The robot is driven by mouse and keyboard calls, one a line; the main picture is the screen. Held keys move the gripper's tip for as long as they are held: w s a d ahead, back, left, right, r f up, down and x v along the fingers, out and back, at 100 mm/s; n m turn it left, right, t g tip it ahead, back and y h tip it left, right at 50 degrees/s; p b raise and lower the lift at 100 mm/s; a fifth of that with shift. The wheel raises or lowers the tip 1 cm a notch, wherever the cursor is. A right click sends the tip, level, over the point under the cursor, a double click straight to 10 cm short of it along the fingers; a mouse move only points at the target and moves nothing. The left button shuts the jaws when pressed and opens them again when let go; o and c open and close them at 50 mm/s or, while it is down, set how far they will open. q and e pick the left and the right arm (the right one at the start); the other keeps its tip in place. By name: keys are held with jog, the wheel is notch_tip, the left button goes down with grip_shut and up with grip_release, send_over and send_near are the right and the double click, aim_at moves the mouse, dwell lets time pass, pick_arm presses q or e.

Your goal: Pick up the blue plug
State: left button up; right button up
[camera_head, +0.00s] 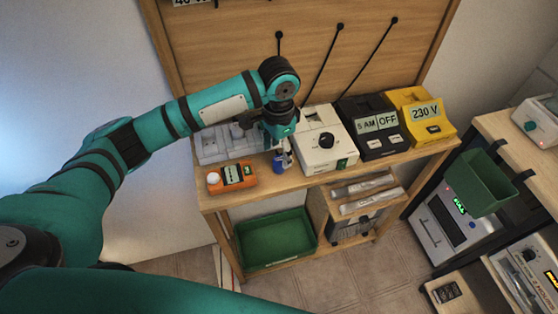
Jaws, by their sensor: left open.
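A small blue plug (279,163) is on the wooden bench (295,179) near its front edge, between the orange meter and the white device. My left gripper (284,151) points down right above and around it, and partly hides it. Its jaws are open. I cannot tell whether the fingers touch the plug. My right gripper is out of view.
A grey socket block (218,147) and an orange meter (232,177) stand left of the gripper. A white device (325,141), a black box (373,123) and a yellow 230 V box (420,117) stand to the right. A green crate (274,239) sits below.

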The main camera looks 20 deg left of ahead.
aim_at(279, 158)
pick_arm(q)
notch_tip(279, 158, down, 5)
jog(key=shift+w+f+p, duration=0.15)
jog(key=shift+f+p, duration=0.05)
jog(key=shift+p, duration=0.8)
jog(key=shift+f, duration=0.2)
grip_shut()
jog(key=shift+r, duration=0.2)
